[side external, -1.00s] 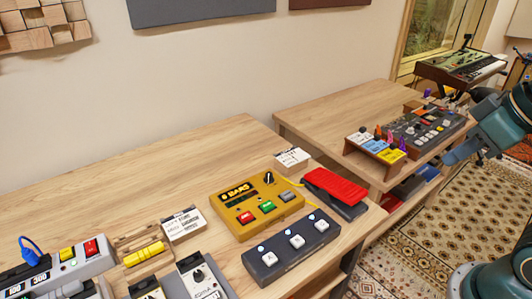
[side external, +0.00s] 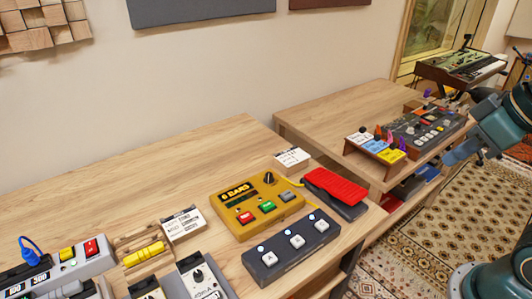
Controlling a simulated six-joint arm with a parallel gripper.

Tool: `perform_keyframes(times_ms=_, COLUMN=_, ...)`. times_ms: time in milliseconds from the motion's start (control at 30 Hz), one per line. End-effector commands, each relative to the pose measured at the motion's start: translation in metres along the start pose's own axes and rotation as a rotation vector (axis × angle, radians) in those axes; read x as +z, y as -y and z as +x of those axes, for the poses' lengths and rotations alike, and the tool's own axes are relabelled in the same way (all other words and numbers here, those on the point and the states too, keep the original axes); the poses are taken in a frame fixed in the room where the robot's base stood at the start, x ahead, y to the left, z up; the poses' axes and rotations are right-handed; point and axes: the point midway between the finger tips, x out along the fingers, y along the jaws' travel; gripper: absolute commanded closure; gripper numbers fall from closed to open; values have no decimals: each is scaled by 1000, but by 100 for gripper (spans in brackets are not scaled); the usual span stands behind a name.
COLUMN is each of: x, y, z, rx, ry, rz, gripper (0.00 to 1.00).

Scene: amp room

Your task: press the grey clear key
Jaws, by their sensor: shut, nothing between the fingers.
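The yellow box (side external: 236,203) with a dark display and a black knob sits on the near wooden table. Nothing touches the grey key. My teal arm is at the right edge, well away from the box. I cannot make out my gripper's fingers in this view.
A dark pedal with three white switches (side external: 290,250) stands in front of the box. A red-topped pedal (side external: 335,185) is to its right, and a card block (side external: 183,224) to its left. A far table (side external: 320,115) holds more gear.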

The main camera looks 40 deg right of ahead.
Motion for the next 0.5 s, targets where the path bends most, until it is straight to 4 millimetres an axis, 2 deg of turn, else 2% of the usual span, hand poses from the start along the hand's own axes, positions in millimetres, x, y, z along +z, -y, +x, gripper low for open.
perform_keyframes(times_ms=267, x=-9, y=1, z=4, rx=-3, ry=-6, rz=-26, gripper=100)
perform_keyframes(times_ms=500, x=-34, y=4, z=19, rx=-10, ry=-28, rz=-104, gripper=100)
